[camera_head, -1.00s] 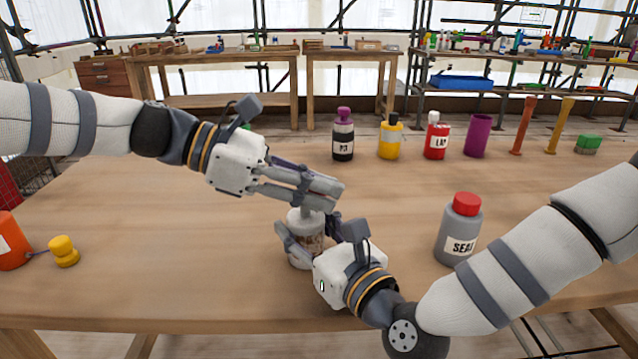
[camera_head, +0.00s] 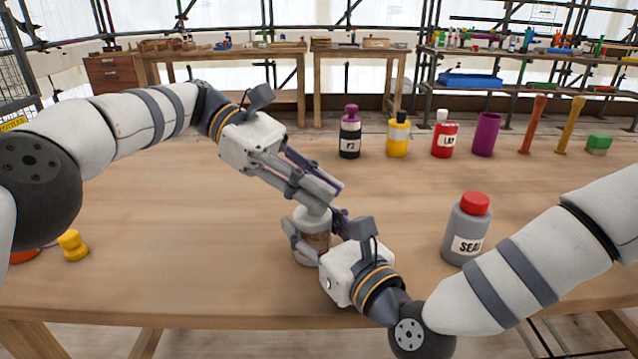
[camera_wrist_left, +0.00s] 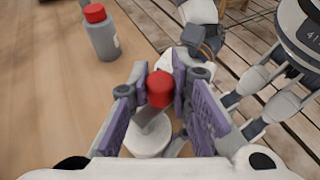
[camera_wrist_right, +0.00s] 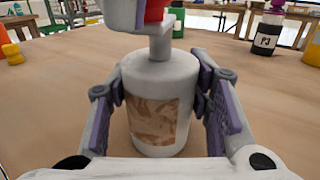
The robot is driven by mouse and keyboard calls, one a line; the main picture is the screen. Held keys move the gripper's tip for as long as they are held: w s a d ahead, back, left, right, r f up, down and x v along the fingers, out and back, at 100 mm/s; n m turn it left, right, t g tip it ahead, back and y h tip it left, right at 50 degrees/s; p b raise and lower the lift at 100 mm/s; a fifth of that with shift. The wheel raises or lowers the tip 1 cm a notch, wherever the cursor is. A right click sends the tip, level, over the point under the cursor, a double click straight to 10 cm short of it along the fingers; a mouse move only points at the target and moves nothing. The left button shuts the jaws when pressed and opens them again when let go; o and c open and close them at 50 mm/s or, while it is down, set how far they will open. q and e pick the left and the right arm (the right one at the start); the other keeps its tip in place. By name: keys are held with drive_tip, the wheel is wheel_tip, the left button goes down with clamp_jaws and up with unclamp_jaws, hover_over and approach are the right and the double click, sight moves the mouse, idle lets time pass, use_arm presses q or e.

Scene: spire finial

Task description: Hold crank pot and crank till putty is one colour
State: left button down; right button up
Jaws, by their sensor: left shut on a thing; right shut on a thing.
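The crank pot (camera_head: 313,250) is a pale grey cylinder standing upright on the table. Its front window shows putty (camera_wrist_right: 155,122) streaked in light tan and darker brown, not one even colour. My right gripper (camera_head: 317,232) is shut around the pot's body, one finger on each side. The crank arm (camera_wrist_right: 158,45) rises above the lid. Its red knob (camera_wrist_left: 160,88) sits between the fingers of my left gripper (camera_head: 328,195), which is shut on it. In the head view the fingers hide the knob.
A grey SEAL bottle (camera_head: 466,232) with a red cap stands right of the pot. A yellow knob-shaped piece (camera_head: 73,246) lies at left. Purple-capped (camera_head: 350,135), yellow (camera_head: 397,138) and red (camera_head: 445,138) bottles and a purple cup (camera_head: 485,135) line the back. The table's front edge is close.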

use_arm(q)
drive_tip(key=shift+f, duration=0.1)
drive_tip(key=c, duration=1.4)
unclamp_jaws()
drive_tip(key=shift+c, duration=0.2)
drive_tip(key=shift+t, duration=0.3)
